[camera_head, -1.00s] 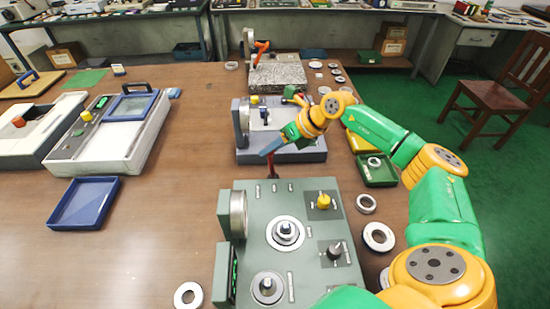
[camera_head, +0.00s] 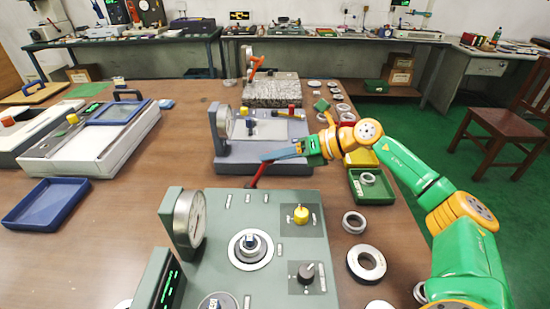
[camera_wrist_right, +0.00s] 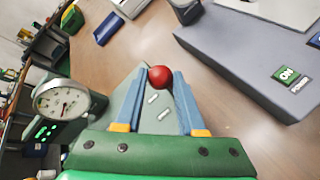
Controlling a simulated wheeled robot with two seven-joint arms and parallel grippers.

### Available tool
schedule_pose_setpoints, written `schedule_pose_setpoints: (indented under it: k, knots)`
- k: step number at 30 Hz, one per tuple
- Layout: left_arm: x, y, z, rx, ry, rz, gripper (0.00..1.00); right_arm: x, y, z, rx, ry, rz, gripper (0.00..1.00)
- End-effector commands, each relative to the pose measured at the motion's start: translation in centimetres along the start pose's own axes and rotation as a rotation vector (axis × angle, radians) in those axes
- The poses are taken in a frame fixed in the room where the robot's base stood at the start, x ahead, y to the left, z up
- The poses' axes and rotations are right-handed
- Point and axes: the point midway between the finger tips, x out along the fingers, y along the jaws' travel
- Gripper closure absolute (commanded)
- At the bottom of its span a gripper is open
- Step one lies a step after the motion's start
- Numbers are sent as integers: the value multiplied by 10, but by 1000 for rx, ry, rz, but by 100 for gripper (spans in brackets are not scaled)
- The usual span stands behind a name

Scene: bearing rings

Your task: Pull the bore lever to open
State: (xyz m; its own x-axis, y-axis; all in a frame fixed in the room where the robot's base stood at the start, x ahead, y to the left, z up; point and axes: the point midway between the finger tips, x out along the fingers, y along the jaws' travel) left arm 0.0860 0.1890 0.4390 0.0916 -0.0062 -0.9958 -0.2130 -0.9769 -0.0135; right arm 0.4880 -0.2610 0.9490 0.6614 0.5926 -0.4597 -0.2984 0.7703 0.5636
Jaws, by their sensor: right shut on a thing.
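The green gauge machine (camera_head: 275,208) stands at the front of the table. Its red bore lever (camera_head: 257,176) rises from the far edge and leans a little to the right. My right gripper (camera_head: 266,158) is at the lever's top. In the right wrist view, the lever's round red knob (camera_wrist_right: 160,77) sits between the blue fingertips of this gripper (camera_wrist_right: 161,73), which is shut on it. The lever's rod is hidden below the knob there. My left gripper is in neither view.
A blue-grey gauge machine (camera_head: 235,160) stands just beyond the lever. Metal rings (camera_head: 366,263) and a green tray (camera_head: 382,190) lie to the right. Bare table lies left, beside a blue tray (camera_head: 47,204).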

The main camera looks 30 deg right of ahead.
Motion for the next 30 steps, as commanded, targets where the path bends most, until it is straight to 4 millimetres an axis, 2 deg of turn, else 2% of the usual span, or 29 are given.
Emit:
schedule_pose_setpoints:
  k: [11, 12, 15, 24, 26, 30]
  knots:
    - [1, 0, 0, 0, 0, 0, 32, 1, -3, -4, -1, 13, -7, 100]
    - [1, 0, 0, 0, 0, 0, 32, 1, -3, -5, -1, 14, -7, 57]
    - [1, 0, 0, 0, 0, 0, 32, 1, -3, -4, 0, 12, -6, 32]
    - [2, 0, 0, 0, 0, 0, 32, -1, -2, -3, 0, 8, -5, 32]
    - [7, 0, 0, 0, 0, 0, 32, -9, -5, -4, 0, 6, -7, 32]
    - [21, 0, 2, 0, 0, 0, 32, -39, -7, -6, 0, 8, -11, 32]
